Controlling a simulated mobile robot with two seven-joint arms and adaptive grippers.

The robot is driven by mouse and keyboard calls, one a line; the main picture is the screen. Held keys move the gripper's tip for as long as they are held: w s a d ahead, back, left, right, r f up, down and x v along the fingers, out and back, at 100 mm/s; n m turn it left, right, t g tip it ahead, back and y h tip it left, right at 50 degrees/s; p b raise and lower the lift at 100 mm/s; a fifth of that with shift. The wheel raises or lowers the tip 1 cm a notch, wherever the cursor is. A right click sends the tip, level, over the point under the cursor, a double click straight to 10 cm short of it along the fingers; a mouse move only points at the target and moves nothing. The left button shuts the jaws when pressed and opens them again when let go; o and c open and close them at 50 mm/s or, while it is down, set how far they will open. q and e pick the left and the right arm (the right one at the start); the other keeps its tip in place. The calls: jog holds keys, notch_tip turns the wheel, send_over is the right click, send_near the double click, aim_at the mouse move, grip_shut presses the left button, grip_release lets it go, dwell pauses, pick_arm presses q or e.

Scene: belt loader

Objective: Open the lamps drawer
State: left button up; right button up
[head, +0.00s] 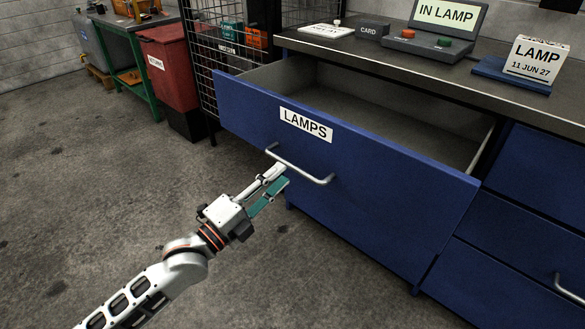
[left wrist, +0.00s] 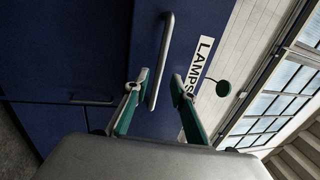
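The lamps drawer (head: 360,190) is a blue drawer with a white LAMPS label (head: 306,124). It stands pulled well out from the bench, and the visible part of its grey inside (head: 390,110) looks empty. Its grey bar handle (head: 305,173) is on the front below the label. It also shows in the left wrist view (left wrist: 163,55). My left gripper (head: 277,178) is in front of the drawer at the handle. Its green-padded fingers are apart, and the handle's lower end shows between the fingertips in the left wrist view (left wrist: 158,84). Contact cannot be told. My right gripper is out of view.
On the bench top (head: 450,68) are a control box (head: 427,45), a CARD block (head: 371,30) and a LAMP date block (head: 536,60) on a blue base. More blue drawers (head: 530,170) are at right. A red bin (head: 172,70) stands behind left. The floor at left is clear.

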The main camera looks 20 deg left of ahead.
aim_at(291, 164)
pick_arm(q)
jog(key=shift+b+x, duration=0.4)
jog(key=shift+x, duration=2.25)
grip_shut()
